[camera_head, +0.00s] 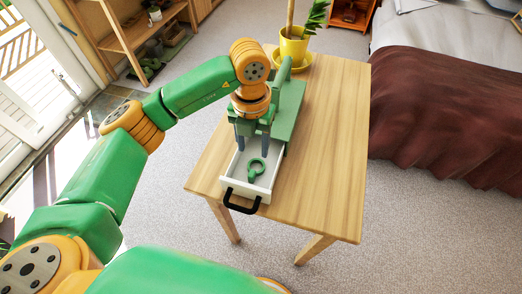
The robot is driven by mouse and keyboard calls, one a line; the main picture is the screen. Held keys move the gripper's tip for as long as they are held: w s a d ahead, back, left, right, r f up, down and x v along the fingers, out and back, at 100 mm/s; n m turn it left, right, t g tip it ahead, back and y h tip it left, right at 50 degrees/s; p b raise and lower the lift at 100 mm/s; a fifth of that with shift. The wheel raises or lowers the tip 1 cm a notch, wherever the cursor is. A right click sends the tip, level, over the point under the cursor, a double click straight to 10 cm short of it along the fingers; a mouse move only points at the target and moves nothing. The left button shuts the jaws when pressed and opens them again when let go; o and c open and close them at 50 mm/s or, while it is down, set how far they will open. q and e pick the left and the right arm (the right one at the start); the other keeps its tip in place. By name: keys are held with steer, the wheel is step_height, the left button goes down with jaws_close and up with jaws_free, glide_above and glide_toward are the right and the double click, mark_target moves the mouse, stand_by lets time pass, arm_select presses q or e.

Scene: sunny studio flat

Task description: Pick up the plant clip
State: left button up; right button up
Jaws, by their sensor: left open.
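The plant clip (256,168) is a small green piece with a ring and a short stem. It lies inside the white open drawer (237,189) of a green box (288,100) on the wooden table. My left gripper (253,146) points down over the drawer, just behind the clip. Its two fingers are apart with nothing seen between them. Whether the fingertips are above the drawer floor or touching it is hard to tell. My right gripper is not in view.
A black handle (241,201) sits on the drawer front near the table's left edge. A yellow potted plant (293,46) stands on a yellow saucer at the back of the table (330,150). The right side of the table is bare. A bed with a brown cover (445,115) is on the right.

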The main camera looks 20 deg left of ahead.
mark_target(253, 170)
arm_select(q)
steer(key=s+f, duration=0.1)
steer(key=s+f+p, duration=0.2)
steer(key=shift+d+f, duration=0.2)
steer(key=shift+d, duration=0.05)
steer(key=shift+w+f, duration=0.15)
steer(key=shift+f, duration=0.45)
steer(key=shift+w+f, duration=0.15)
steer(key=shift+f, duration=0.4)
steer(key=shift+w+f, duration=0.15)
steer(key=shift+w, duration=0.1)
steer(key=shift+s, duration=0.2)
jaws_close()
steer(key=shift+w, duration=0.1)
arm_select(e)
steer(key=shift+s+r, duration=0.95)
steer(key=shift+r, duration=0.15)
